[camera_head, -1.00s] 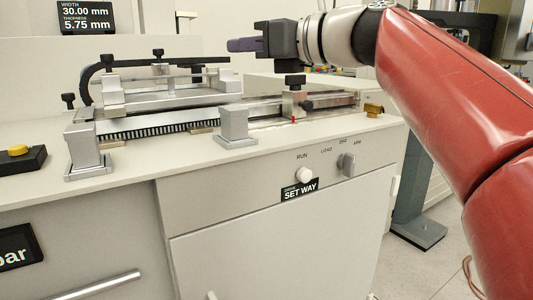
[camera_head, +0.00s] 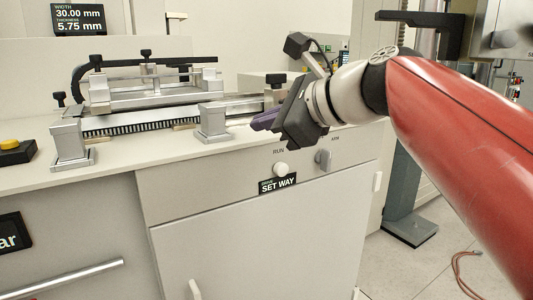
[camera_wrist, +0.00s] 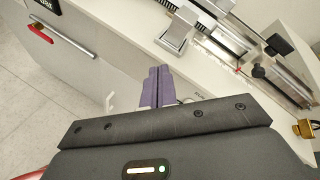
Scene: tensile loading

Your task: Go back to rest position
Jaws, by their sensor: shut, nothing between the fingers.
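My gripper (camera_head: 265,121) is in front of the right part of the bench, near the bench's front edge in the head view. Its purple fingers point left and are together, with nothing between them. In the wrist view the closed purple fingers (camera_wrist: 156,88) show over the cabinet front. My red and white arm reaches in from the right. No task object is held.
A measuring fixture (camera_head: 150,90) with metal blocks and black knobs stands on the bench. The cabinet (camera_head: 260,235) below has a white knob (camera_head: 280,170) and a grey knob (camera_head: 323,159). A yellow button box (camera_head: 14,151) is at the left. Floor shows at the right.

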